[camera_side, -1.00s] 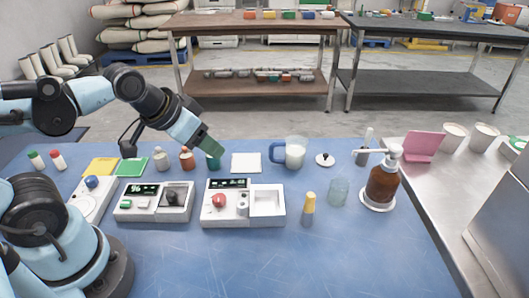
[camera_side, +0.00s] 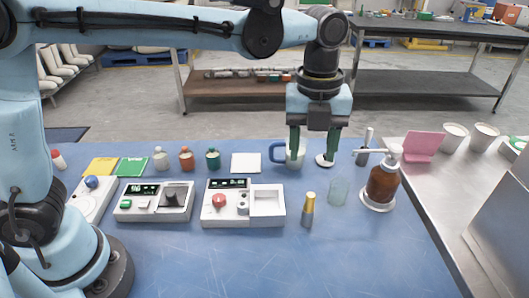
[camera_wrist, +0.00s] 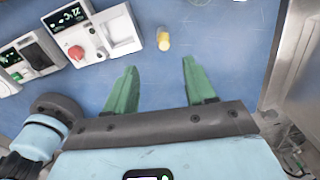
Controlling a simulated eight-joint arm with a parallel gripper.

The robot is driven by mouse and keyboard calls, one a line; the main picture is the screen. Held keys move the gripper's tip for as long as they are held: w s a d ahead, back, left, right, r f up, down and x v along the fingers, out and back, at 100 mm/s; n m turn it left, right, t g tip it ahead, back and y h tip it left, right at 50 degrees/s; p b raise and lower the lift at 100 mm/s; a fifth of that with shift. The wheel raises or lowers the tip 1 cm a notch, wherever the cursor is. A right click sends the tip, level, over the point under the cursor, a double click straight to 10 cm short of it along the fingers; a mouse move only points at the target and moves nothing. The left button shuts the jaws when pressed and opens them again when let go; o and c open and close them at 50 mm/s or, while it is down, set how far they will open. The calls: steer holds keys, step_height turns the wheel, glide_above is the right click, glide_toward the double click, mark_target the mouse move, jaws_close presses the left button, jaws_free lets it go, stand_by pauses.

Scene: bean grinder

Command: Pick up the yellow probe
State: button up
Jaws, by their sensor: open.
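The yellow probe (camera_side: 309,204) stands upright on the blue table, with a yellow upper part and a grey lower part. It lies to the right of the white device with the red knob. In the wrist view the yellow probe (camera_wrist: 163,40) shows from above, beyond the fingertips and roughly between their lines. My gripper (camera_side: 313,158) points down with two green fingers spread apart and nothing between them. It is above the table, higher in the side picture than the probe and apart from it. The open fingers also frame bare blue table in the wrist view (camera_wrist: 160,68).
The white device with the red knob (camera_side: 262,222) stands left of the probe. A clear glass (camera_side: 338,192) and a brown pump bottle (camera_side: 382,184) stand to its right. A jug with a blue handle (camera_side: 278,152) is partly hidden behind my gripper. The table in front is clear.

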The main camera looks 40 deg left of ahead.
mark_target(311, 194)
steer(key=shift+m, duration=0.7)
steer(key=f, duration=0.8)
steer(key=d+f, duration=0.1)
steer(key=f, duration=0.3)
steer(key=shift+f, duration=0.25)
jaws_close()
steer(key=shift+r, duration=0.1)
